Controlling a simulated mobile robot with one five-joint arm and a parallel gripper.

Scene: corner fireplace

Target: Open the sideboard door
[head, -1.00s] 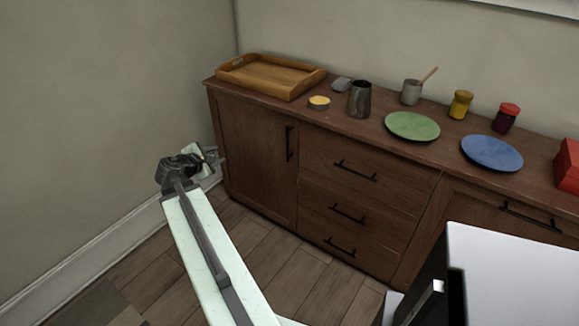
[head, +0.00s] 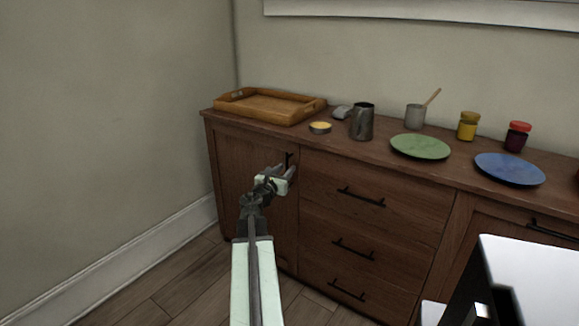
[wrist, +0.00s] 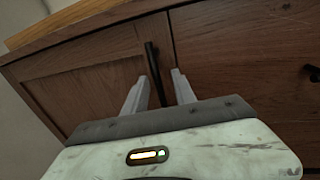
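The brown wooden sideboard (head: 370,250) stands along the wall, with its left door (head: 235,175) shut. The door's black vertical handle (wrist: 153,70) shows in the wrist view between my gripper's two fingers, and its top (head: 289,160) shows in the head view just above the gripper. My gripper (head: 288,172) is in front of the door's right edge, with its fingers pointing at the door. In the wrist view my gripper (wrist: 157,85) has its fingers apart, one on each side of the handle. The lower part of the handle is hidden behind the gripper body.
Drawers with black handles (head: 361,197) are right of the door. On the top stand a wooden tray (head: 268,106), a grey pitcher (head: 362,122), a green plate (head: 420,147), a blue plate (head: 509,169) and jars (head: 467,126). A wall closes the left side.

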